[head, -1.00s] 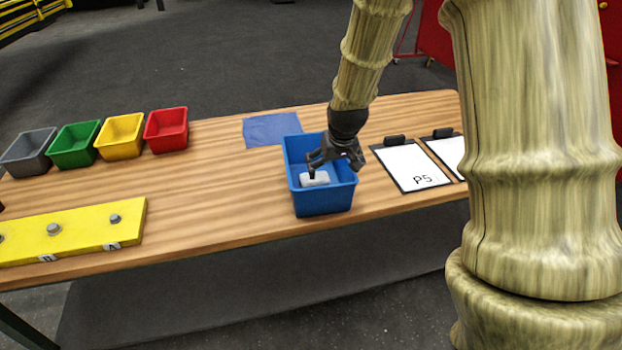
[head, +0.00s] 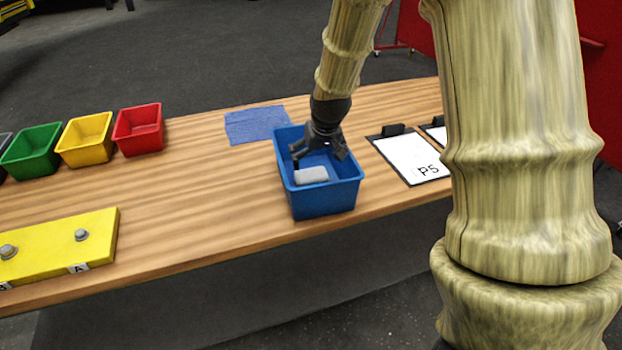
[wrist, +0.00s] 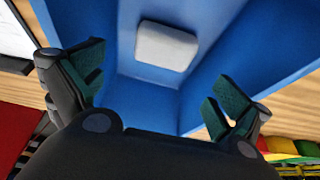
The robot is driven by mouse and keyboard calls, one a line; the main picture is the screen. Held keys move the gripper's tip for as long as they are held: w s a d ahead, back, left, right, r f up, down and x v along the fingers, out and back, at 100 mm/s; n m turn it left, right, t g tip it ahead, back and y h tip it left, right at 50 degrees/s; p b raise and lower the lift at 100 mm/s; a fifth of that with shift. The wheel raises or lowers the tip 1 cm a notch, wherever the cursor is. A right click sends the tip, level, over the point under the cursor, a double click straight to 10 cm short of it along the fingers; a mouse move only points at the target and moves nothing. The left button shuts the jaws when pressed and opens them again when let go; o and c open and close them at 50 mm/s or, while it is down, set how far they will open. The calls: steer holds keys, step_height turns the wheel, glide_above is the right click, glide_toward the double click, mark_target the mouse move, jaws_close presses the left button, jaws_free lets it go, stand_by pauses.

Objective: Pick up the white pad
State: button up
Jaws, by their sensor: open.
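The white pad (head: 311,175) is a small rounded block inside the blue bin (head: 325,203), near its front wall in the head view. In the wrist view the pad (wrist: 166,46) lies against the blue bin surface (wrist: 230,50), beyond the fingertips and between their lines. My gripper (head: 318,158) is at the bin's mouth, just behind and above the pad. In the wrist view my gripper (wrist: 165,85) has its two fingers wide apart with nothing between them. The fingers look apart from the pad.
A blue cloth (head: 257,125) lies behind the bin. Clipboards, one marked P5 (head: 412,160), lie to the right. Red (head: 139,130), yellow (head: 85,140) and green (head: 31,152) bins stand at the left. A yellow bolted bar (head: 60,247) lies front left. The wooden table between is clear.

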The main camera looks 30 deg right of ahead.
mark_target(311, 174)
steer(key=w+f, duration=0.2)
steer(key=f, duration=0.1)
steer(key=shift+a, duration=0.15)
steer(key=shift+s+p+x, duration=0.15)
steer(key=shift+p+x, duration=0.4)
steer(key=shift+x, duration=0.4)
steer(key=shift+s+p+x, duration=0.15)
steer(key=shift+p+x, duration=0.35)
steer(key=shift+x, duration=1.9)
steer(key=c, duration=0.8)
